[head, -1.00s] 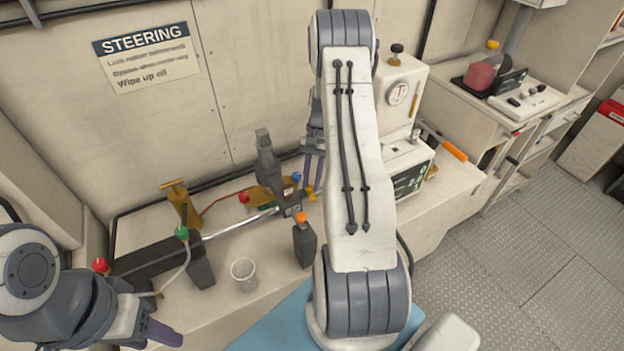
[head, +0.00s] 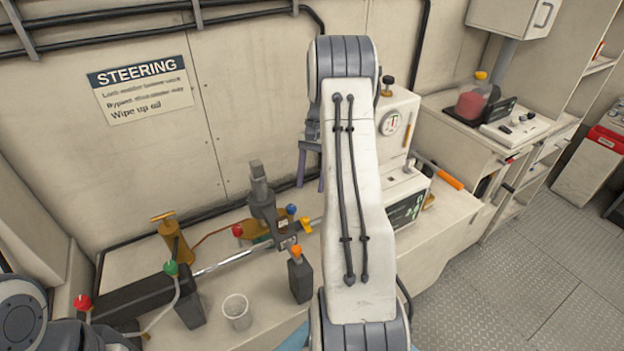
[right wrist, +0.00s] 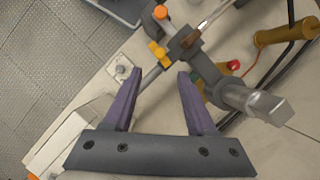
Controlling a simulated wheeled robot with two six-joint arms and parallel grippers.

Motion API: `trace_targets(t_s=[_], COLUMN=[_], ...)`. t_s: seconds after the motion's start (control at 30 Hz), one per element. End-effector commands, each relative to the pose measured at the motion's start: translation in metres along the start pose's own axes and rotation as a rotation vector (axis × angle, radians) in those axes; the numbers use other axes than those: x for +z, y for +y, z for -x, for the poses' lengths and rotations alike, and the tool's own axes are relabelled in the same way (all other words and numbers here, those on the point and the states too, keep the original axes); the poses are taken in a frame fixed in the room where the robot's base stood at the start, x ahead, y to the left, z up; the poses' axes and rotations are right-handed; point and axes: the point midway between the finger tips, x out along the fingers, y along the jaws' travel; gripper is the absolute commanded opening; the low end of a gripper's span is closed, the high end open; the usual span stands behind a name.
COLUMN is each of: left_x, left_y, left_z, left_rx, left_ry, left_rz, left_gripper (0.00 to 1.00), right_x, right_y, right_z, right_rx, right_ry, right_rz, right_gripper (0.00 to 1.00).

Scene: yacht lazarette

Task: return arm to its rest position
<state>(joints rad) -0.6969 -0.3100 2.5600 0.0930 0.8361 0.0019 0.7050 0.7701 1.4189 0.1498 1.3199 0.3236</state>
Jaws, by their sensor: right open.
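My right arm (head: 358,210) rises through the middle of the head view and hides part of the bench behind it. Its gripper (head: 310,168) shows partly at the left of the arm, with its fingers pointing down. In the right wrist view the gripper (right wrist: 158,78) is open, its two purple fingers apart with nothing between the tips. A grey upright fitting (head: 262,195) on the steering rod stands to the left of and below this gripper; it also shows in the right wrist view (right wrist: 212,75). My left arm (head: 25,318) shows only in part at the lower left; its fingertips are out of frame.
The bench holds a clear cup (head: 237,310), a dark block with an orange knob (head: 301,278), a brass cylinder (head: 176,243) and a black cylinder (head: 140,300). A white gauge unit (head: 392,125) stands behind my right arm. Open floor (head: 520,270) lies at the right.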

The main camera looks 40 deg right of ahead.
Motion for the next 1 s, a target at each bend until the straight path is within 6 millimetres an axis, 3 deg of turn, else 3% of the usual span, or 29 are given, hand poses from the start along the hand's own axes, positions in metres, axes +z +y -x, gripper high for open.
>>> trace_targets(t_s=[0.2,0.77,0.87,0.97,1.0], left_x=[0.000,0.000,0.000,0.000,0.000], left_y=[0.000,0.000,0.000,0.000,0.000], left_z=[-0.003,-0.003,-0.004,-0.005,-0.006], left_rx=[0.000,0.000,0.000,0.000,0.000], left_ry=[0.000,0.000,0.000,0.000,0.000], left_rz=[0.000,0.000,0.000,0.000,0.000], left_gripper=[0.50,0.50,0.50,0.50,0.50], right_x=[0.000,0.002,0.016,0.054,0.076], right_y=[0.000,-0.001,-0.016,-0.048,-0.063], right_z=[0.015,0.015,0.016,0.015,0.014], right_rx=[0.000,0.002,0.015,0.047,0.063], right_ry=[0.000,0.000,0.013,0.042,0.059], right_rz=[0.000,0.005,0.053,0.176,0.244], right_gripper=[0.57,0.57,0.57,0.57,0.57])
